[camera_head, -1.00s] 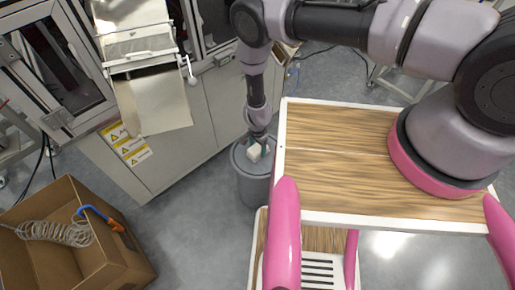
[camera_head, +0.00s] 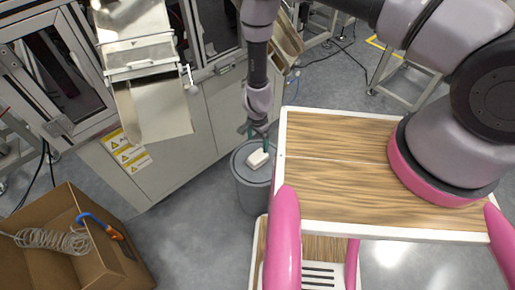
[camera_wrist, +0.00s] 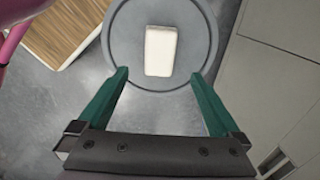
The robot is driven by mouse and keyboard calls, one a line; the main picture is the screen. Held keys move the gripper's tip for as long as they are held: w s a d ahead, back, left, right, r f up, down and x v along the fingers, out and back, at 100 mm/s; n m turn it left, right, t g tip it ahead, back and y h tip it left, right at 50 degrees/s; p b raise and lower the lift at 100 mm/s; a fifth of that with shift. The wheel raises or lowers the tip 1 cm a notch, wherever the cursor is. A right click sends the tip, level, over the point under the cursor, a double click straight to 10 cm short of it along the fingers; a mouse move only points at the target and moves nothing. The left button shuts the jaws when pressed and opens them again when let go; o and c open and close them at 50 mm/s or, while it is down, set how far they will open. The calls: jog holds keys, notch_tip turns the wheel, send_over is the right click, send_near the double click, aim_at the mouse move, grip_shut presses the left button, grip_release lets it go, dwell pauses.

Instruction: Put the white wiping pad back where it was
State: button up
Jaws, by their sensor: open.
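The white wiping pad (camera_head: 258,159) lies on the flat top of a grey round bin (camera_head: 251,190). In the wrist view the pad (camera_wrist: 160,51) is a pale block lying near the middle of the bin's round lid (camera_wrist: 128,38). My gripper (camera_head: 261,141) is just above the pad, apart from it. In the wrist view its two green fingers (camera_wrist: 158,76) are spread wide, with nothing held between them; the pad shows beyond and between the tips.
A cardboard box (camera_head: 80,250) with a coiled hose stands on the floor at lower left. A grey machine cabinet (camera_head: 165,155) with a sloping chute stands behind the bin. My wood-topped base is close on the right.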

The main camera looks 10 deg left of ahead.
jog(key=w+a+r+y, duration=0.1)
jog(key=w+r, duration=0.5)
jog(key=r, duration=0.5)
jog(key=w+a+r+y, duration=0.2)
jog(key=w+r, duration=0.3)
jog(key=r, duration=0.7)
jog(key=w+d+r+n+t+y, duration=0.1)
jog(key=w+d+r, duration=0.15)
jog(key=r, duration=0.65)
jog(key=w+d+r+n+t, duration=0.1)
jog(key=d+r, duration=0.3)
jog(key=r, duration=0.5)
jog(key=w+d+r+t+y, duration=0.1)
jog(key=d+r, duration=0.2)
jog(key=r, duration=0.6)
jog(key=s+d+r+n+t, duration=0.1)
jog(key=s+d+r, duration=0.3)
jog(key=d+r, duration=0.4)
jog(key=s+d+r+n+t, duration=0.1)
jog(key=s+d+r, duration=0.4)
jog(key=r, duration=0.5)
jog(key=s+d+r+t+h, duration=0.2)
jog(key=s+d+r, duration=0.3)
jog(key=s+d, duration=0.7)
jog(key=shift+s+d+r+h, duration=0.25)
jog(key=shift+s+h, duration=0.25)
jog(key=shift+s, duration=0.35)
